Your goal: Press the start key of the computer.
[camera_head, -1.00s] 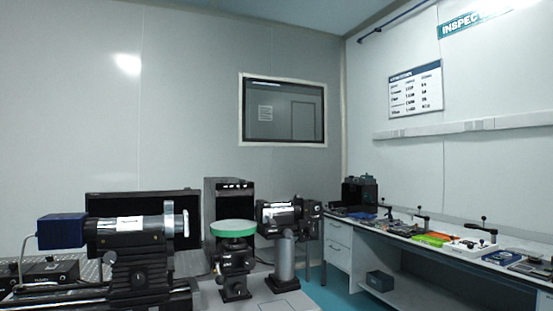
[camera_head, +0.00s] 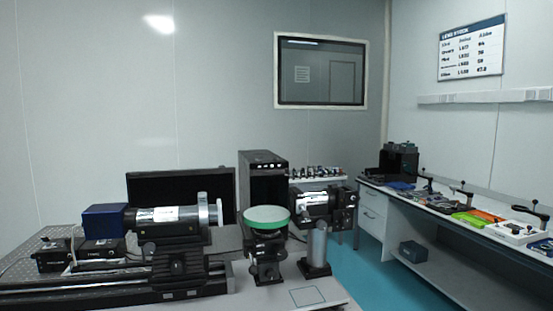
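The computer is a black tower (camera_head: 264,184) standing at the back of the optical table, right of a dark flat monitor (camera_head: 182,187). A row of small light marks shows along the tower's upper front edge; I cannot tell which one is the start key. Optical devices stand in front of the tower and hide its lower part. Neither of my grippers is in view.
On the optical table (camera_head: 215,297) stand a blue-ended cylinder device (camera_head: 165,217), a green-topped round mount (camera_head: 266,217), a black-and-silver device (camera_head: 320,203) and a grey post (camera_head: 317,247). A long bench (camera_head: 455,222) with tools runs along the right wall. Teal floor (camera_head: 375,275) lies clear between them.

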